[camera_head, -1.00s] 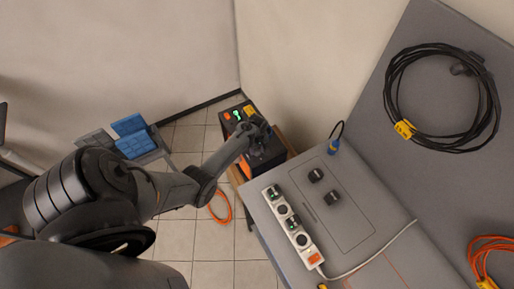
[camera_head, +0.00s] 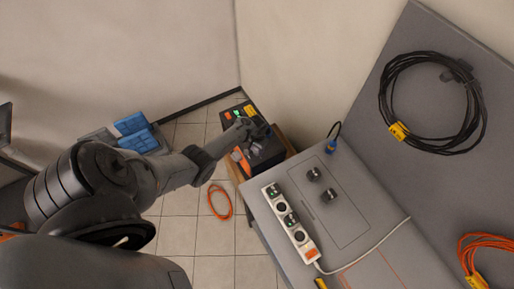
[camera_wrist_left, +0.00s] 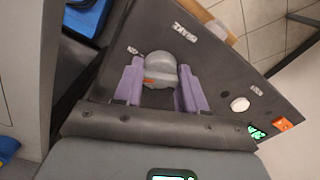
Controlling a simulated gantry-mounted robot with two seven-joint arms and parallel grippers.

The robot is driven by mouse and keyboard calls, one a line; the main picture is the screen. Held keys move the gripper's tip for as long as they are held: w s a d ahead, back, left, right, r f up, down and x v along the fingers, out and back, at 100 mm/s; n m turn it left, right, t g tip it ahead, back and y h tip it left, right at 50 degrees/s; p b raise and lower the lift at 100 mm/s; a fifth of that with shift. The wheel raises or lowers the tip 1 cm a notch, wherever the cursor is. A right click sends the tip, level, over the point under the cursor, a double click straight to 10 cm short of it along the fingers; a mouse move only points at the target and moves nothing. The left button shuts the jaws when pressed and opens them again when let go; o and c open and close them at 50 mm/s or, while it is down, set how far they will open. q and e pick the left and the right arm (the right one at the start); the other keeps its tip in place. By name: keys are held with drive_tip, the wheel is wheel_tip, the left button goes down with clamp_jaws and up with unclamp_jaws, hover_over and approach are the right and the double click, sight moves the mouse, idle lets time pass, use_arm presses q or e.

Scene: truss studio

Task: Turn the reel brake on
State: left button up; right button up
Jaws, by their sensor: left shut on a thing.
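The reel unit is a dark box (camera_head: 268,153) on a wooden stand in the head view. In the left wrist view its dark panel (camera_wrist_left: 222,65) carries small white labels and a rounded grey knob (camera_wrist_left: 160,68) with an orange mark. My left gripper (camera_wrist_left: 158,86) has its purple fingers on either side of this knob and is shut on it. In the head view my left gripper (camera_head: 246,130) is over the box top and covers part of it. The knob's lower part is hidden by the gripper. My right gripper is not in view.
The panel also has a white button (camera_wrist_left: 240,104), a green-lit display (camera_wrist_left: 256,131) and an orange switch (camera_wrist_left: 283,124). A grey table with a power strip (camera_head: 291,222) stands to the right. An orange cable (camera_head: 220,203) lies on the floor. Blue bins (camera_head: 134,133) stand left.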

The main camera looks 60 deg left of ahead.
use_arm(q)
drive_tip(key=shift+m, duration=2.3)
drive_tip(key=o, duration=1.1)
drive_tip(key=shift+c, duration=0.2)
wheel_tip(320, 180, up, 9)
drive_tip(key=p, duration=0.4)
drive_tip(key=shift+r, duration=0.85)
